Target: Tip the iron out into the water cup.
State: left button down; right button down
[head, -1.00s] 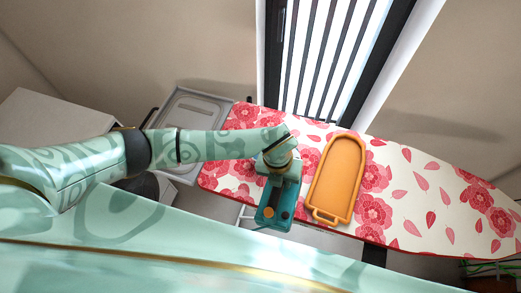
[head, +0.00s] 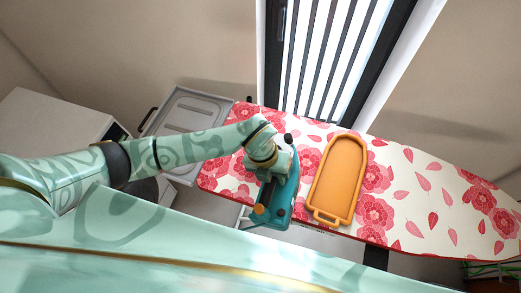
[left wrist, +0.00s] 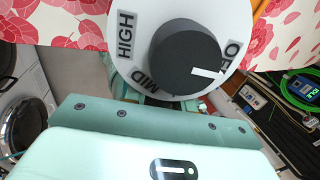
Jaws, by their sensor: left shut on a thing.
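A teal iron (head: 284,203) is held by my left gripper (head: 270,166) above the near edge of the flowered ironing board. I see no water cup in either view. My right gripper is not in view.
An orange tray (head: 338,182) lies on the ironing board (head: 420,200), just right of the iron. A grey ribbed tray (head: 190,108) is at the board's left end. A white cabinet (head: 50,130) stands far left. In the wrist view, a green coiled cable (left wrist: 300,86) is at right.

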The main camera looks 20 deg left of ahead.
pick_arm(q)
jog(key=shift+w+a+r+h+b, duration=0.1)
jog(key=shift+a+r+h+b, duration=0.8)
jog(key=shift+a, duration=0.15)
jog(key=shift+a, duration=0.2)
jog(key=shift+r, duration=0.1)
jog(key=shift+a+r+h+b, duration=0.2)
jog(key=shift+a+h+b, duration=0.1)
jog(key=shift+h+b, duration=0.15)
jog(key=shift+a+r+b, duration=0.15)
jog(key=shift+a+b, duration=0.1)
jog(key=shift+b, duration=0.05)
jog(key=shift+a+r+h+b, duration=0.25)
jog(key=shift+a+h+b, duration=0.05)
jog(key=shift+h+b, duration=0.15)
jog(key=shift+a+r, duration=0.1)
jog(key=shift+a, duration=0.15)
jog(key=shift+a+r+h+b, duration=0.15)
jog(key=shift+h+b, duration=0.15)
jog(key=shift+b, duration=0.15)
